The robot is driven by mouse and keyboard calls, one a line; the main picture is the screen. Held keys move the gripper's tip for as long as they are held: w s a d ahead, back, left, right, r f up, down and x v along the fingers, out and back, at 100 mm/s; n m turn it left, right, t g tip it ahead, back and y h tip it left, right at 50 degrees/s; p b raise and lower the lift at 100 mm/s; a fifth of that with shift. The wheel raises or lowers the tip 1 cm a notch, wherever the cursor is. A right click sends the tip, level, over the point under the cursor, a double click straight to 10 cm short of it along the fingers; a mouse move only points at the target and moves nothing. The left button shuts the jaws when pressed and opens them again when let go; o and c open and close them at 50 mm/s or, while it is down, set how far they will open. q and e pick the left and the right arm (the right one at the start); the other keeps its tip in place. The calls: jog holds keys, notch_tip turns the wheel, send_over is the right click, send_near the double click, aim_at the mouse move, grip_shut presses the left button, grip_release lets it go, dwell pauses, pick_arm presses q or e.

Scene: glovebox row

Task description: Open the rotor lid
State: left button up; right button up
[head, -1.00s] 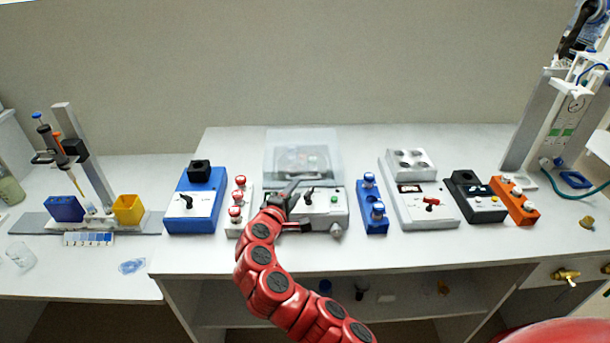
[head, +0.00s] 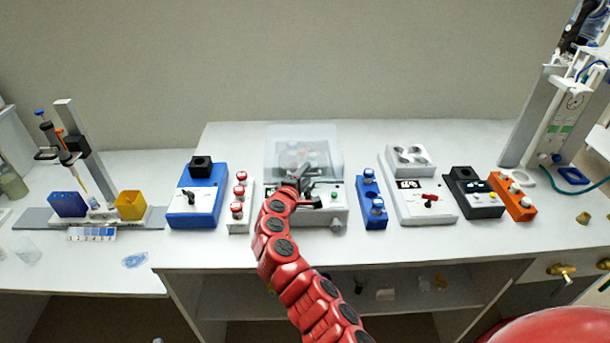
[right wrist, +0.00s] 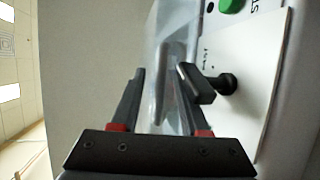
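The centrifuge (head: 335,214) stands in the middle of the bench, with a clear lid (head: 325,140) over its rear part. The lid looks see-through, and I cannot tell how far it is raised. My right gripper (head: 301,178) is at the front of the lid, above the control panel, and hides part of both. In the right wrist view the fingers (right wrist: 168,82) are apart. A translucent upright part of the lid (right wrist: 163,60) shows between or beyond them; contact is unclear. A black knob (right wrist: 226,84) is beside one fingertip. My left gripper is not in view.
A green button (right wrist: 232,5) is on the panel. A rack with red-capped vials (head: 238,205) stands close left, and a blue block (head: 370,203) close right. A blue device (head: 197,205) and a white device (head: 420,200) stand further out. The bench front is clear.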

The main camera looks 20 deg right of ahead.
grip_shut()
dwell(1.3)
